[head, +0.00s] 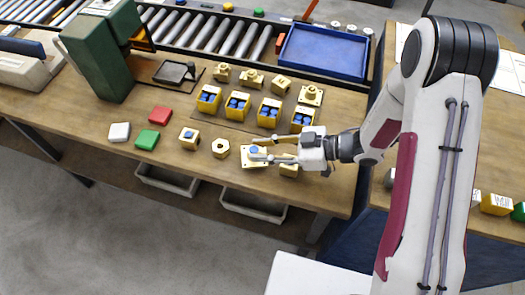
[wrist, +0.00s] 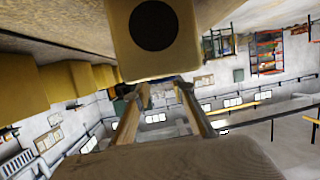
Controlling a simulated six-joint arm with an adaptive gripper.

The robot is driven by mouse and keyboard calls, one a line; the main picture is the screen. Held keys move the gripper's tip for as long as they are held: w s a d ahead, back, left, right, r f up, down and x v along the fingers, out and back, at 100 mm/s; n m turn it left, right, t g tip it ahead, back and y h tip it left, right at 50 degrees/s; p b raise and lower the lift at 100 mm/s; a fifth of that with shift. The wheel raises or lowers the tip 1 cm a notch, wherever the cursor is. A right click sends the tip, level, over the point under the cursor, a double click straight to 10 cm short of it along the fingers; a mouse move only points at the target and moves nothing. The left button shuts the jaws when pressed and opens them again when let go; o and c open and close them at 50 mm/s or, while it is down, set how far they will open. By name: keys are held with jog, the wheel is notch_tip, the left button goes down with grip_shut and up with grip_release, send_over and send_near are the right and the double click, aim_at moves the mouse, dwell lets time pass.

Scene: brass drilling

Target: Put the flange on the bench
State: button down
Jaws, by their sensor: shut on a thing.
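In the wrist view the flange (wrist: 187,62) shows as a brass face with a dark round hole, at the tips of the fingers (wrist: 164,88). I cannot tell whether the flange rests on the bench or hangs just above it.
A brass hex nut (head: 221,148) and a brass block (head: 188,138) stand to the left. A brass block (head: 289,170) sits close under my gripper. Several yellow bins (head: 238,107) with blue contents stand behind. The bench's front edge is near.

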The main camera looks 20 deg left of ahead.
jog(key=shift+f, duration=0.7)
jog(key=shift+f, duration=0.15)
jog(key=c, duration=1.7)
grip_release()
jog(key=shift+v, duration=3.85)
jog(key=shift+w, duration=0.1)
